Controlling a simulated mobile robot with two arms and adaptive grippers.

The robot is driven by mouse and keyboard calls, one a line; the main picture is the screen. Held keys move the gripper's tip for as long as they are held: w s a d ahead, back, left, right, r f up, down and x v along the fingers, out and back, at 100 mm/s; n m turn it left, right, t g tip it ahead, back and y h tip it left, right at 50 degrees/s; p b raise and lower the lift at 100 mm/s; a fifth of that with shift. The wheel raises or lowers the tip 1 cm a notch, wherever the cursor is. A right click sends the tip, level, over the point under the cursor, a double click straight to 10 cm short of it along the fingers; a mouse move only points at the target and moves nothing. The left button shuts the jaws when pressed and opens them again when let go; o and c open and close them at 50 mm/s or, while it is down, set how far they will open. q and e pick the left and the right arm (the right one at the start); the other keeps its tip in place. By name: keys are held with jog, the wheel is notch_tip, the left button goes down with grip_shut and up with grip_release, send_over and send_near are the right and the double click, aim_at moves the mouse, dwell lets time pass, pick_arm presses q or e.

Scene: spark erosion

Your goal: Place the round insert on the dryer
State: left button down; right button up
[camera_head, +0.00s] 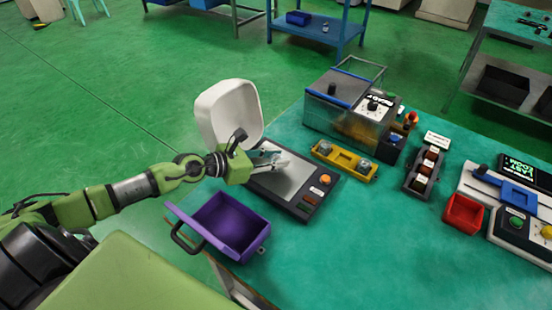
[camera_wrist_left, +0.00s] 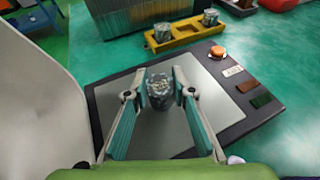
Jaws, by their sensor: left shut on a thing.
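The round insert (camera_wrist_left: 160,92) is a dark, speckled metal piece between the fingertips of my left gripper (camera_wrist_left: 160,82). In the head view my left gripper (camera_head: 272,158) reaches in from the left over the dryer's metal plate. The dryer (camera_head: 290,182) is a dark flat unit with a grey plate (camera_wrist_left: 110,100), an orange button and a raised white lid (camera_head: 228,112) at its back left. The insert is at or just over the plate; I cannot tell if it touches. My right gripper is not in view.
A yellow holder (camera_head: 343,160) with two grey metal pieces stands behind the dryer, with a metal tank (camera_head: 338,110) farther back. A purple bin (camera_head: 232,225) sits at the table's front left. A red tray (camera_head: 463,214) is at right. The middle of the table is clear.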

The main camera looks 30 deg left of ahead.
pick_arm(q)
jog(key=c, duration=1.7)
grip_release()
jog(key=shift+f, duration=0.15)
jog(key=shift+r, duration=0.2)
jog(key=b+v, duration=0.2)
jog(key=v, duration=0.3)
jog(key=shift+s+a, duration=0.2)
jog(key=shift+s, duration=0.15)
jog(key=shift+v, duration=1.65)
jog(key=shift+s+a+r, duration=0.15)
jog(key=shift+s+r, duration=0.15)
jog(key=shift+r, duration=0.05)
jog(key=shift+p+v, duration=0.4)
jog(key=shift+v, duration=0.65)
